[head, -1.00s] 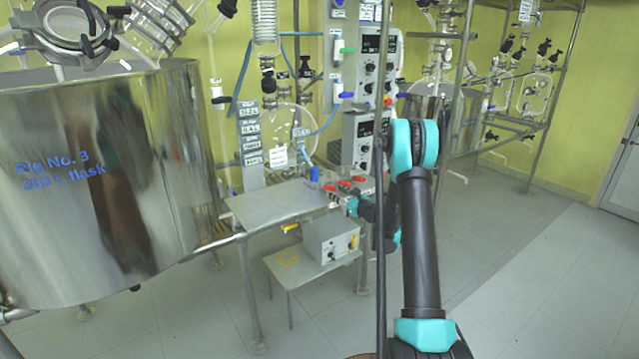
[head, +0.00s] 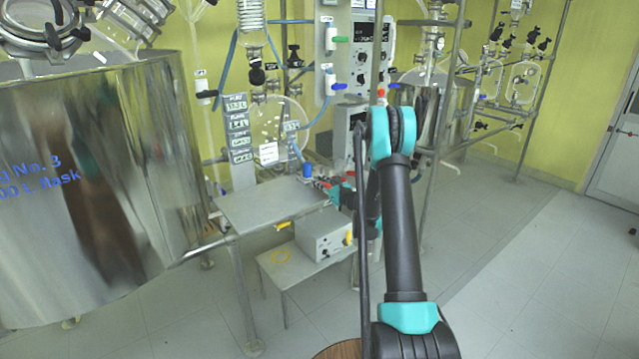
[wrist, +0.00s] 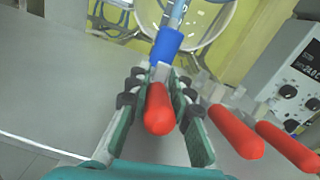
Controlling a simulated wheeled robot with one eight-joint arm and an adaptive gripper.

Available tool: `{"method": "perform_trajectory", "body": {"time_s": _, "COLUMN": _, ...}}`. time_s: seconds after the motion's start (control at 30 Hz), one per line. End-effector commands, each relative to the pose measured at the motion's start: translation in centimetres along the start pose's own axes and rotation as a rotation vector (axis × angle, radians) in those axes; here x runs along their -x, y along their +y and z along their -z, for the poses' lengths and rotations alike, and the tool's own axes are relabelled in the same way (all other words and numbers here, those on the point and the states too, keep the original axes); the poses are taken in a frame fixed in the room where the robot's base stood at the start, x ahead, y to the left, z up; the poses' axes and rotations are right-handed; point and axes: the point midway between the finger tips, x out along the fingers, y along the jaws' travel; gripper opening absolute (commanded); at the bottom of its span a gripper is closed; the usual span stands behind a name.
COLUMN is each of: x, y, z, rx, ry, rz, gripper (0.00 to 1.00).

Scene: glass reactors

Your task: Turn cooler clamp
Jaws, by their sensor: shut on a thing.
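A red handle (wrist: 158,110), which I take to be the cooler clamp's, stands between the fingers of my gripper (wrist: 160,88) in the wrist view. My gripper is shut on it, with a teal finger on each side. A blue fitting (wrist: 167,43) on a clear blue tube lies just beyond the handle; it also shows in the head view (head: 307,171). In the head view my gripper (head: 328,187) is small and far off at the right end of the metal table, and its hold is mostly hidden there.
Two more red handles (wrist: 236,131) (wrist: 288,148) stand close to the right of my gripper. A control box (wrist: 296,85) is beyond them. The metal table (head: 255,207) is bare on the left. A large steel vessel (head: 95,200) stands further left.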

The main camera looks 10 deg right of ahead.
Motion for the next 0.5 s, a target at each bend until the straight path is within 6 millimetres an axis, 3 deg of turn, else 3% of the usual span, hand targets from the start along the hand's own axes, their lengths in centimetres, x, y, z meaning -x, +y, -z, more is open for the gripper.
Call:
{"method": "perform_trajectory", "body": {"time_s": 0.1, "x": -0.01, "y": 0.17, "z": 0.0, "rx": 0.001, "ry": 0.0, "rz": -0.003, "gripper": 0.0}}
{"method": "perform_trajectory", "body": {"time_s": 0.5, "x": -0.02, "y": 0.27, "z": -0.06, "rx": 0.002, "ry": 0.008, "rz": -0.007, "gripper": 0.0}}
